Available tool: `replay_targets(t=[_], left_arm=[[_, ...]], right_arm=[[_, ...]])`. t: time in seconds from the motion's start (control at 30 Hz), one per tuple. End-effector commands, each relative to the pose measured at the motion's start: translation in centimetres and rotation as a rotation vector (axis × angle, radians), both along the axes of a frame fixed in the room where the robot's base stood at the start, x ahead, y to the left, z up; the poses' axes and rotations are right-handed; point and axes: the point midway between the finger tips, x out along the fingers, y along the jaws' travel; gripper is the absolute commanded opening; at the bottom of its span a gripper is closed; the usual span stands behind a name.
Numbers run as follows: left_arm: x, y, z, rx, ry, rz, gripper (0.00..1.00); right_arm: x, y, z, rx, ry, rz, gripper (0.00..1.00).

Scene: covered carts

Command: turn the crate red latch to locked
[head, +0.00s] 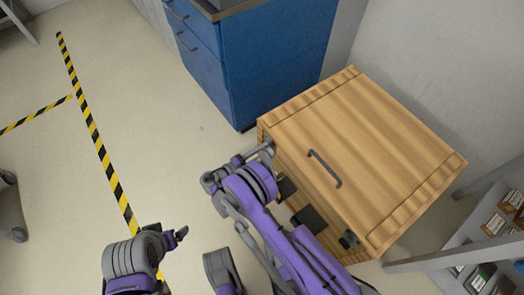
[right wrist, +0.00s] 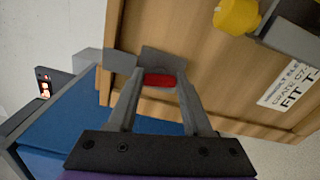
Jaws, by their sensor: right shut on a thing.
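The wooden crate (head: 375,130) stands against the wall with its lid closed and a dark handle (head: 325,168) on top. The red latch (right wrist: 159,80) shows in the right wrist view as a small red piece between my right gripper's fingertips, near the crate's edge. My right gripper (right wrist: 158,74) is shut on it; grey finger pads hide part of the latch. In the head view my right gripper (head: 262,152) is at the crate's left corner, and the red latch is hidden. My left gripper (head: 178,236) is low and left, away from the crate; its opening is unclear.
A yellow knob (right wrist: 236,16) and a white label (right wrist: 288,84) are on the crate face. A blue cabinet (head: 265,60) stands close behind the crate. A grey rack with small boxes (head: 490,225) is at the right.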

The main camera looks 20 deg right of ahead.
Motion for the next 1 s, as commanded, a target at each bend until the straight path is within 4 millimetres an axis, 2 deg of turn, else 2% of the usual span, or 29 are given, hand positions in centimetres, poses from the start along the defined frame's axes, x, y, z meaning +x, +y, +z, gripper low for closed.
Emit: replay_targets(t=[0.63,0.67,0.8,1.0], left_arm=[[0.00,0.00,-0.01,0.000,0.000,0.000,0.88],[0.00,0.00,-0.01,0.000,0.000,0.000,0.88],[0.00,0.00,-0.01,0.000,0.000,0.000,0.88],[0.00,0.00,-0.01,0.000,0.000,0.000,0.88]], right_arm=[[-0.01,0.04,-0.02,0.017,-0.047,0.001,0.00],[-0.01,0.04,-0.02,0.017,-0.047,0.001,0.53],[0.00,0.03,-0.02,0.017,-0.046,0.001,0.79],[0.00,0.02,-0.02,0.017,-0.046,0.000,0.80]])
